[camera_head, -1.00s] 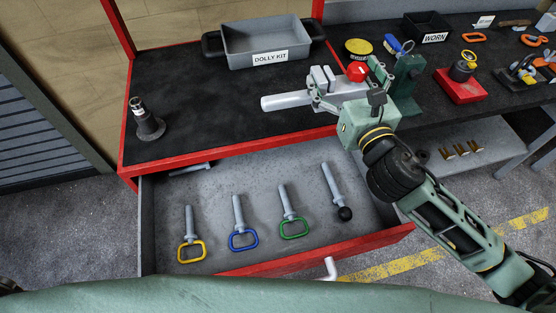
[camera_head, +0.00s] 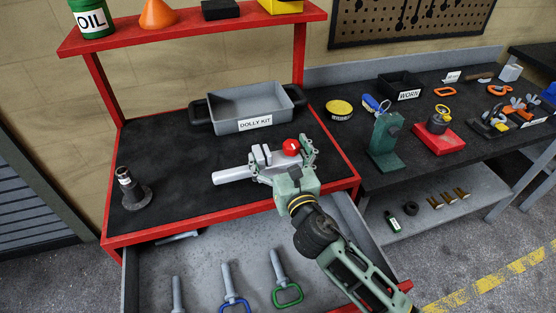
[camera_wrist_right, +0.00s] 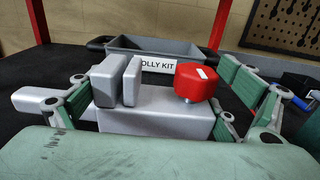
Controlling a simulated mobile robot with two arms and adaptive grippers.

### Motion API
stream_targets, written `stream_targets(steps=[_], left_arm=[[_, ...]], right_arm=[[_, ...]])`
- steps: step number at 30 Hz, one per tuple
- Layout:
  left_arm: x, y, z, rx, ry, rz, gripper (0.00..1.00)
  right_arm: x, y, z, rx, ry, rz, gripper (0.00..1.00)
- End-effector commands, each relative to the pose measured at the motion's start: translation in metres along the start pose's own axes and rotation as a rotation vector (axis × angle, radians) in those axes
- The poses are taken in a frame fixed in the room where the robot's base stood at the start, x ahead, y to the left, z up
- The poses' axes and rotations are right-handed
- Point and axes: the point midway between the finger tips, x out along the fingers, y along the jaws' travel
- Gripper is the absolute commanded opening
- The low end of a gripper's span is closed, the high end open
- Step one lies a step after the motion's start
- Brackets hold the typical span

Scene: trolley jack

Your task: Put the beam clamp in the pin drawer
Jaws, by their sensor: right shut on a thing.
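The beam clamp (camera_head: 233,175) is a light grey piece with a long bar pointing left, two upright plates and a red knob. My right gripper (camera_head: 284,166) is shut on its body and holds it over the right part of the trolley's black top. In the right wrist view the clamp (camera_wrist_right: 155,116) lies between the fingers, plates at left and red knob at right. The open pin drawer (camera_head: 204,263) is below the front edge of the top, nearer than the clamp; its front is cut off or hidden behind my arm. My left gripper is out of view.
Several pins with coloured handles, such as the green-handled pin (camera_head: 284,280), lie in the drawer. The grey DOLLY KIT tray (camera_head: 255,105) stands behind the clamp, and a dark stand (camera_head: 132,190) at left. The red trolley edge (camera_head: 180,222) runs between top and drawer.

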Motion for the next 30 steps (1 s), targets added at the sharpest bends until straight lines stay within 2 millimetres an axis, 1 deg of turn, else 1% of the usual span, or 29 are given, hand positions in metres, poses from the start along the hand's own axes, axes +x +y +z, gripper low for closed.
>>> stream_targets(steps=[3,5,14,17,18,20,30], left_arm=[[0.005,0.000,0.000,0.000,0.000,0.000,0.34],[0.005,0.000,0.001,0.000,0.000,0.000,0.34],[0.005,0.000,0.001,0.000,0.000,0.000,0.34],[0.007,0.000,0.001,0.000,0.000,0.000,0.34],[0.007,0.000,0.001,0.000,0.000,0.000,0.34],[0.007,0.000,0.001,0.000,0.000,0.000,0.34],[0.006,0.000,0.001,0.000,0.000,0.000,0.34]], right_arm=[[0.000,0.001,-0.014,0.003,-0.005,0.001,0.33],[0.000,0.001,-0.018,0.003,-0.005,0.001,0.33],[0.000,0.001,-0.018,0.002,-0.007,0.002,0.33],[0.000,0.001,-0.021,0.002,-0.007,0.002,0.33],[0.000,0.000,-0.025,0.001,0.000,0.001,0.95],[0.000,0.000,-0.025,0.001,0.000,0.001,1.00],[-0.001,0.000,-0.024,0.001,0.001,0.001,1.00]])
